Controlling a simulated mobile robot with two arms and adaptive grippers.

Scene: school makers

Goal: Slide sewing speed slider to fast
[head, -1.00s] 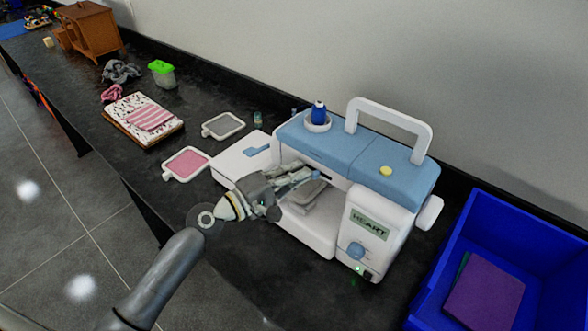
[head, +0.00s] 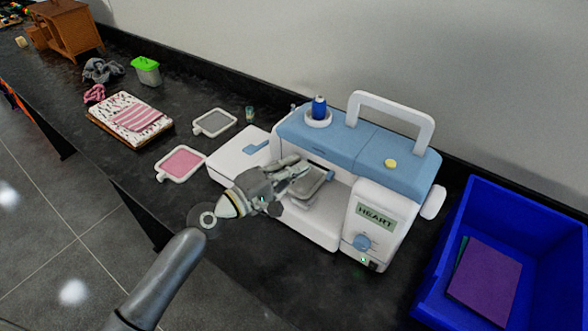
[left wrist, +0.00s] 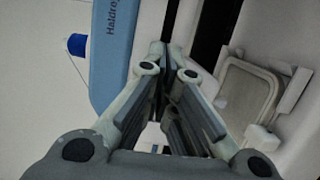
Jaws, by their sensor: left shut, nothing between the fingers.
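The white and blue sewing machine (head: 352,150) stands on the dark counter. Its right column has a green HEART label (head: 375,215) and a blue round dial (head: 362,242) below it. A small blue part (head: 330,175) shows under the arm, near a dark slot; I cannot tell for sure whether it is the speed slider. My left gripper (head: 303,167) is shut and empty, in front of the machine's arm and left of this blue part. In the left wrist view its fingertips (left wrist: 165,50) meet beside the blue cover (left wrist: 112,50), left of a black slot (left wrist: 210,35).
A blue bin (head: 440,255) with purple and green pieces stands at the right. Pink (head: 180,163) and grey (head: 214,123) framed pieces, folded fabric (head: 135,115) and a green-lidded tub (head: 146,72) lie to the left. A wall runs behind the counter.

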